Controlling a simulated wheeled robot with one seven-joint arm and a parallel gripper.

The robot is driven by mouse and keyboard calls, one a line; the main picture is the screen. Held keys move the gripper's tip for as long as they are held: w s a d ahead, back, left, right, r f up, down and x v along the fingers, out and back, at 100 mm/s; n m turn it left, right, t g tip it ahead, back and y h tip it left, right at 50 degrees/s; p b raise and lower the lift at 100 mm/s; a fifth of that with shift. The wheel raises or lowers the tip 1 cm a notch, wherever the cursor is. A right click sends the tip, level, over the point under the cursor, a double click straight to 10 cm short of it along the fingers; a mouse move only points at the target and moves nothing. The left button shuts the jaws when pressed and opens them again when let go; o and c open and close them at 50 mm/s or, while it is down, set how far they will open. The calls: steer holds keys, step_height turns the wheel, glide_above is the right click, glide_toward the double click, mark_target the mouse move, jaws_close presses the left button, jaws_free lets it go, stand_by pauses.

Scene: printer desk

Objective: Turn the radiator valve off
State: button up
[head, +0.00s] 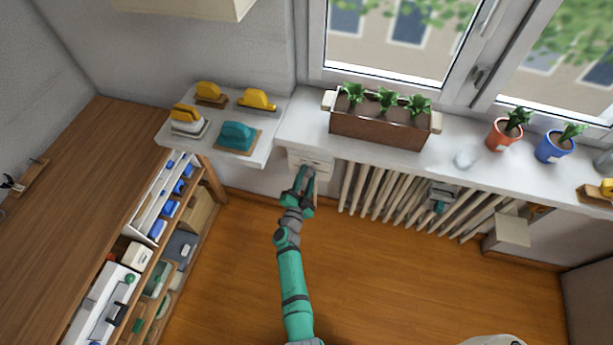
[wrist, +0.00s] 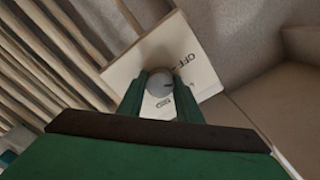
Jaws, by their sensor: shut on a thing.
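The radiator valve is a round grey knob (wrist: 159,83) on a pale plate (wrist: 196,80) in the wrist view. The plate carries the letters OFF to the right of the knob and a small, unreadable mark below it. A small dark mark shows on the knob's face; its exact direction is hard to tell. My gripper (wrist: 160,86) has its two green fingers closed on the knob, one on each side. In the head view my gripper (head: 305,179) is at the left end of the slatted radiator (head: 375,190), below the windowsill, and hides the knob.
The windowsill (head: 460,160) overhangs the radiator and bears a brown planter (head: 378,130), a red pot (head: 504,133) and a blue pot (head: 554,147). A left shelf (head: 215,145) holds yellow and teal things. A wooden desk (head: 75,190) stands left. The floor (head: 380,290) is mostly clear.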

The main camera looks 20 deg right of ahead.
steer(key=n, duration=0.5)
steer(key=shift+f+n, duration=0.1)
steer(key=shift+n, duration=0.3)
steer(key=shift+s, duration=0.1)
stand_by(0.3)
steer(key=o, duration=1)
steer(key=shift+o, duration=0.2)
steer(key=v, duration=1)
steer(key=shift+s+a, duration=0.25)
steer(key=shift+s, duration=0.05)
